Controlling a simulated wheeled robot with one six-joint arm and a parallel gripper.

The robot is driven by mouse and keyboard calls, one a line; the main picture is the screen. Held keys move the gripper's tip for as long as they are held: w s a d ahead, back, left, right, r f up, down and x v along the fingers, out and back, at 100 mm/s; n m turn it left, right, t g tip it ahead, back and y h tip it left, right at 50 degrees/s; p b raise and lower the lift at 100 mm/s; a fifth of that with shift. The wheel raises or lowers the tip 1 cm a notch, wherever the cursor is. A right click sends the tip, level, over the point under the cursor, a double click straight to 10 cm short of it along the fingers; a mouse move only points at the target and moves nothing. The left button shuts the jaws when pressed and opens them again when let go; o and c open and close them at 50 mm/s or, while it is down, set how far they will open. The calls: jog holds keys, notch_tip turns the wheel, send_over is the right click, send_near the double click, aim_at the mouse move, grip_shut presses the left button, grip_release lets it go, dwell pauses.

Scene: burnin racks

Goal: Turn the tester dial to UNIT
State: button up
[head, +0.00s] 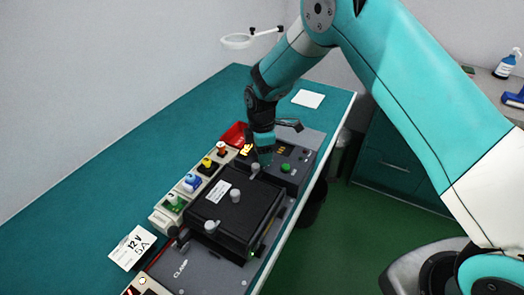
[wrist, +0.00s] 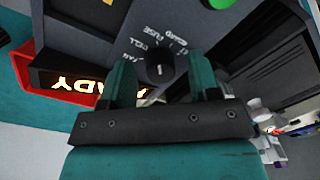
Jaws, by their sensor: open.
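The tester (head: 300,160) is a dark box with a green button (head: 285,168) on the bench's right side. Its dial (wrist: 160,70) is a dark round knob with a short pale pointer mark, seen in the wrist view. Words around it include what looks like CELL, FUSE and BOARD; I cannot read UNIT, and part of the ring is hidden. My gripper (wrist: 163,88) is open, one teal finger on each side of the dial. Whether the fingers touch it is not clear. In the head view my gripper (head: 263,155) points down at the tester and hides the dial.
A lit display (wrist: 75,85) reading READY sits beside the dial, next to a red tray (wrist: 22,70). In the head view a black lidded fixture (head: 215,213) stands in front of the tester. Coloured modules (head: 190,183) line its left. The teal bench's far left is clear.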

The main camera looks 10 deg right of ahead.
jog(key=c, duration=0.9)
jog(key=shift+m, duration=0.4)
jog(key=m+b, duration=0.1)
jog(key=m, duration=0.2)
jog(key=shift+b, duration=0.4)
jog(key=m+b, duration=0.1)
jog(key=m, duration=0.3)
jog(key=shift+m, duration=0.3)
jog(key=m+b, duration=0.1)
jog(key=m, duration=0.3)
jog(key=shift+y, duration=0.3)
jog(key=shift+r+m+b, duration=0.1)
jog(key=shift+m+b, duration=0.25)
jog(key=shift+m, duration=1.35)
jog(key=shift+t, duration=0.3)
